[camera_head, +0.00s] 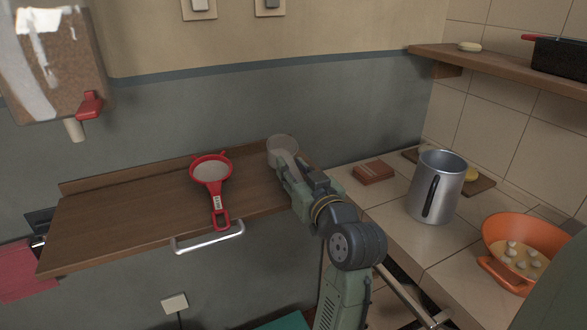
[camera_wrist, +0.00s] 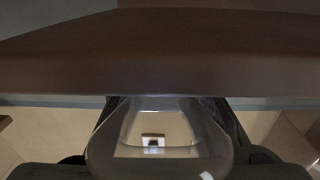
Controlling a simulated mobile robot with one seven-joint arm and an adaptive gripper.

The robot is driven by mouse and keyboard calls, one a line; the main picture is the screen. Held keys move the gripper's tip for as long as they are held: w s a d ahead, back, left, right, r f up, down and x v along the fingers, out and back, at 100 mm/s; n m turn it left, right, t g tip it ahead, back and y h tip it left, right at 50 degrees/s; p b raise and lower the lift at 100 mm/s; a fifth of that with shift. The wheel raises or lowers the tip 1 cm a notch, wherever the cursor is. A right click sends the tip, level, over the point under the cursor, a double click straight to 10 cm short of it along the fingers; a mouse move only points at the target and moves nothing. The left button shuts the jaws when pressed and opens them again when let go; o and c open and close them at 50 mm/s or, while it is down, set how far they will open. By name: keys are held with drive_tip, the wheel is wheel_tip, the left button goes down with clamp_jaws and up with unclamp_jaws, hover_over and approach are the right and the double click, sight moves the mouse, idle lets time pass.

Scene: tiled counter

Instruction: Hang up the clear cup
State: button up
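The clear cup (camera_head: 283,148) is at the right end of the wooden shelf, near the wall, in the head view. My gripper (camera_head: 291,172) reaches up to it from the right front and is shut on it. In the wrist view the see-through cup (camera_wrist: 160,135) fills the lower middle between my dark fingers (camera_wrist: 165,125), and the wall shows through it. The wooden board's edge (camera_wrist: 160,80) crosses just above the cup there. I cannot tell whether the cup touches the board. No hook for the cup can be clearly made out.
A red strainer (camera_head: 211,170) lies on the wooden shelf (camera_head: 120,220), left of my gripper. A metal bar handle (camera_head: 209,238) is on the shelf's front. A metal pot (camera_head: 438,185), an orange colander (camera_head: 490,262) and a reddish block (camera_head: 373,171) occupy the tiled counter at right.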

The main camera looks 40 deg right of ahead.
drive_tip(key=shift+o, duration=0.7)
drive_tip(key=shift+s+f, duration=0.1)
drive_tip(key=shift+s, duration=0.2)
drive_tip(key=b+v, duration=0.3)
drive_tip(key=v, duration=0.7)
drive_tip(key=shift+a, duration=0.15)
drive_tip(key=shift+s, duration=0.15)
